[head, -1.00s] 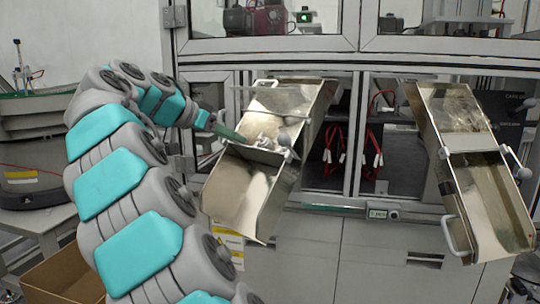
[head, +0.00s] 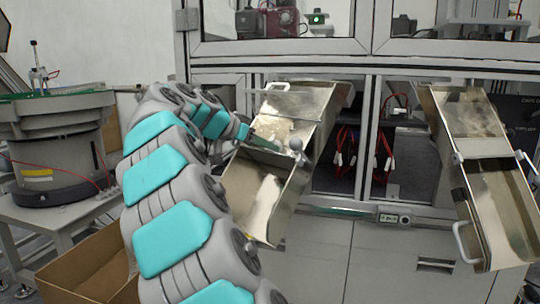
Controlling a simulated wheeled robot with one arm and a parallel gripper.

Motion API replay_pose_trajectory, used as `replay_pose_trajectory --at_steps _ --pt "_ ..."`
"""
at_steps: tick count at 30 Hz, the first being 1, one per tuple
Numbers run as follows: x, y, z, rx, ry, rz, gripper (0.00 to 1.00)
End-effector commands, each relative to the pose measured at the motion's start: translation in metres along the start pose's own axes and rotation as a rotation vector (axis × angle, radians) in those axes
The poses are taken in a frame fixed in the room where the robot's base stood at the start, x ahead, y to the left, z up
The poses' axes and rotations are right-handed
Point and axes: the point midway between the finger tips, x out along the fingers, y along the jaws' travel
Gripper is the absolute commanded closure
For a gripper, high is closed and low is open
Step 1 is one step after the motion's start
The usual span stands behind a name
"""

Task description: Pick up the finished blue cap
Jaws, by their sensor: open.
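I cannot make out a blue cap in the head view. My gripper (head: 268,143) is at the middle of the left metal chute (head: 262,200), by the divider between its upper and lower parts. Its green part shows there, small and partly merged with the shiny metal. The gripper is open, and I see nothing held in it. The chute's lower part looks bare where I see it, but my arm hides its left side. The right metal chute (head: 497,205) stands apart from my gripper, with no cap visible in it.
The grey machine cabinet (head: 320,250) stands behind both chutes, with red cables (head: 347,147) inside. A round bowl feeder (head: 50,150) is on a table at left. An open cardboard box (head: 95,268) is on the floor at lower left. Chute handles and knobs stick out.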

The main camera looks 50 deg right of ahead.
Motion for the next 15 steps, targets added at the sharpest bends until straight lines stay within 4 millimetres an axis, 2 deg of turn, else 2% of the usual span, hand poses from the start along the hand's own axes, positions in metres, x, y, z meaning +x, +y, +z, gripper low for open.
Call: replay_pose_trajectory --at_steps 3,15 --pt "-0.0003 -0.0001 0.0002 0.000 0.000 0.000 0.58" --pt "0.0000 0.0002 0.0005 -0.001 -0.001 0.001 1.00"
